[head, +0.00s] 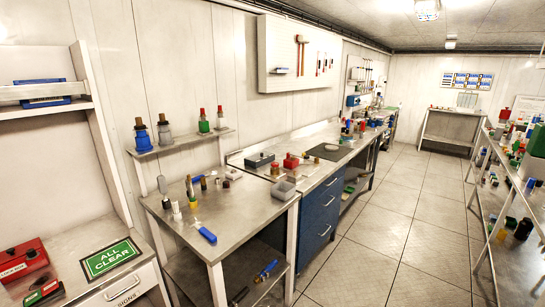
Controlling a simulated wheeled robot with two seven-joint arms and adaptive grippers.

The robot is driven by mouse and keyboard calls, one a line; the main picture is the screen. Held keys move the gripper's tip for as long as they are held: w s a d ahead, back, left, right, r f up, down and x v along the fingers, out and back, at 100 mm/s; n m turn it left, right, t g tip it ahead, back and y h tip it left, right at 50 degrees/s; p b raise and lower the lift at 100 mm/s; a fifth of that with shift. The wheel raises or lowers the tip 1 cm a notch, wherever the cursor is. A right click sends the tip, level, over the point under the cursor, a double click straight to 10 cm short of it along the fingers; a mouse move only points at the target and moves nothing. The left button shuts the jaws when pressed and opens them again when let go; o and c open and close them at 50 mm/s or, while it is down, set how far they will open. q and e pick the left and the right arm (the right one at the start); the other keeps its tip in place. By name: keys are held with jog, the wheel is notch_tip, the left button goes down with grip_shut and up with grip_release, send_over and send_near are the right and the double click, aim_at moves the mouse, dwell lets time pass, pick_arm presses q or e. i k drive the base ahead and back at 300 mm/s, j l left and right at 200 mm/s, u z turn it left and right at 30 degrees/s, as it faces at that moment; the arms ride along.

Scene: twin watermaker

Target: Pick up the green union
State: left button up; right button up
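No gripper of mine shows in the head view. A green fitting with a reddish top (203,122) stands upright on the small raised wall shelf above the steel table. It may be the green union, but it is too small to be sure.
A bench with a green ALL CLEAR sign (110,259) is at front left. The tiled aisle (385,230) is clear.

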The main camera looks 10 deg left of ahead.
aim_at(203, 124)
jog(key=i+z, duration=0.7)
jog(key=z, duration=0.15)
jog(key=i+l+z, duration=0.15)
jog(key=i, duration=0.3)
jog(key=i+l+u, duration=0.15)
jog(key=i+u, duration=0.15)
jog(key=u, duration=0.15)
jog(key=i+l+u, duration=0.1)
jog(key=u, duration=0.3)
jog(key=l+u, duration=0.6)
jog(key=u, duration=0.25)
jog(key=l+u, duration=0.55)
jog(key=u, duration=0.25)
